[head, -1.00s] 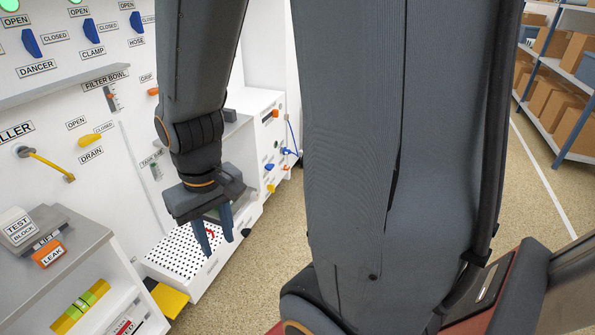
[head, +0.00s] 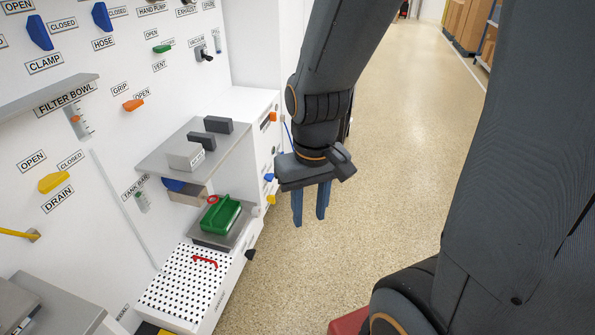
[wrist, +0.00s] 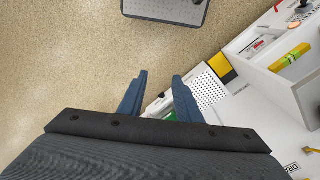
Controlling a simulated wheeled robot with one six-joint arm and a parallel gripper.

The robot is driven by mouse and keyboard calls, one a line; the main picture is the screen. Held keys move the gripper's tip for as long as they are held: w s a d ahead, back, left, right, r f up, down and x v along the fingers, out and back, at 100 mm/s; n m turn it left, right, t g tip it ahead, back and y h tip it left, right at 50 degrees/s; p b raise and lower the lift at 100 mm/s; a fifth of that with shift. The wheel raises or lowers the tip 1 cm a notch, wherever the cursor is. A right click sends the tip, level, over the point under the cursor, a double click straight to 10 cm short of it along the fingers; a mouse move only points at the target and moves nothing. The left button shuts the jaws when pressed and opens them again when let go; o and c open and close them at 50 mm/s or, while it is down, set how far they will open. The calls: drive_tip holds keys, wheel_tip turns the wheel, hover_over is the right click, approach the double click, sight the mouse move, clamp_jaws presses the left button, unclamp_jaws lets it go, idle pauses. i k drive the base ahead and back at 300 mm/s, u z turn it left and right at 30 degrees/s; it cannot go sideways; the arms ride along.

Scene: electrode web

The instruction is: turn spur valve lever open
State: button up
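No label that I can read says spur, so I cannot tell which lever is the spur valve lever. Small coloured handles sit on the end face of the white cabinet in the head view: an orange one (head: 272,117), a blue one (head: 268,177), a yellow one (head: 271,199) and a black one (head: 250,254). My gripper (head: 309,218) points down over the floor, just right of these handles and apart from them. Its two blue fingers are parted with nothing between them. In the wrist view my gripper (wrist: 158,88) is also open and empty.
The wall panel carries a blue clamp lever (head: 39,33), a yellow drain lever (head: 54,182) and an orange grip lever (head: 133,105). A green container (head: 222,216) and a perforated white tray (head: 175,285) stand left of my gripper. The floor (head: 400,130) to the right is clear.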

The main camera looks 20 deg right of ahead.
sight(269, 177)
drive_tip(key=z, duration=0.15)
drive_tip(key=i, duration=0.5)
drive_tip(key=k, duration=0.45)
drive_tip(key=z, duration=1.1)
drive_tip(key=i, duration=0.6)
drive_tip(key=u, duration=0.7)
